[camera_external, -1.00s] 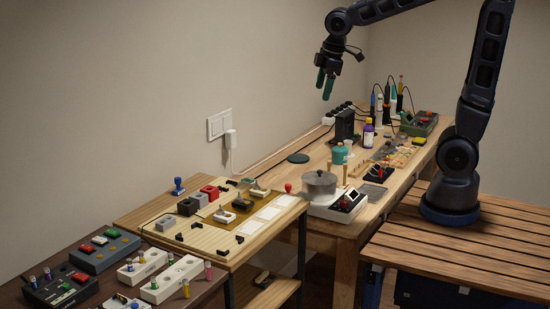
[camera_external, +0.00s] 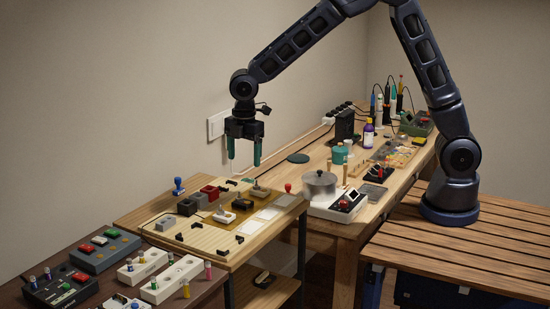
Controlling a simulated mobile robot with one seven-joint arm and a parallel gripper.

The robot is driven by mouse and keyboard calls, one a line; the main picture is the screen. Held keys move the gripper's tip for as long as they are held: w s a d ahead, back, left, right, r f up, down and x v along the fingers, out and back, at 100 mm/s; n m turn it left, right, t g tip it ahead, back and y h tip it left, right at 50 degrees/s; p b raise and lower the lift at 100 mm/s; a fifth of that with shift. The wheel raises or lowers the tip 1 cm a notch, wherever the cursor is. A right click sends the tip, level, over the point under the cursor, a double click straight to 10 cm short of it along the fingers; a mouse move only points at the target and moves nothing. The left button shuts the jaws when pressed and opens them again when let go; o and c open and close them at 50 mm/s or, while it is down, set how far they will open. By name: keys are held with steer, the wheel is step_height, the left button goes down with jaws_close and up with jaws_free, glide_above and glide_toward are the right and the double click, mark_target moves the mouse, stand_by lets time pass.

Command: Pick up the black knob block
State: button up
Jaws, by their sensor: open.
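The black knob block (camera_external: 242,205) sits on a brown mat (camera_external: 238,222) on the light wooden board. A white knob block (camera_external: 224,216) lies in front of it to the left, and a pale knob block (camera_external: 260,192) lies behind it to the right. My gripper (camera_external: 244,160) points down above this part of the board, with its two green fingers apart and nothing between them. A clear gap shows between the fingertips and the blocks.
Grey and red blocks (camera_external: 210,192) stand left of the mat. Pale squares (camera_external: 266,213) lie to its right. A blue stamp-like piece (camera_external: 178,185) stands at the board's back edge. A lidded pot (camera_external: 319,185) stands on the bench to the right.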

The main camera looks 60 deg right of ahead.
step_height(320, 180, down, 2)
steer(key=a+f, duration=0.1)
steer(key=a, duration=0.1)
glide_above(242, 202)
steer(key=shift+n, duration=0.4)
steer(key=f, duration=0.5)
steer(key=shift+w, duration=0.35)
steer(key=shift+s+f, duration=0.2)
steer(key=shift+f, duration=1.1)
steer(key=shift+s+f, duration=0.15)
steer(key=shift+f, duration=1.15)
steer(key=c, duration=1.1)
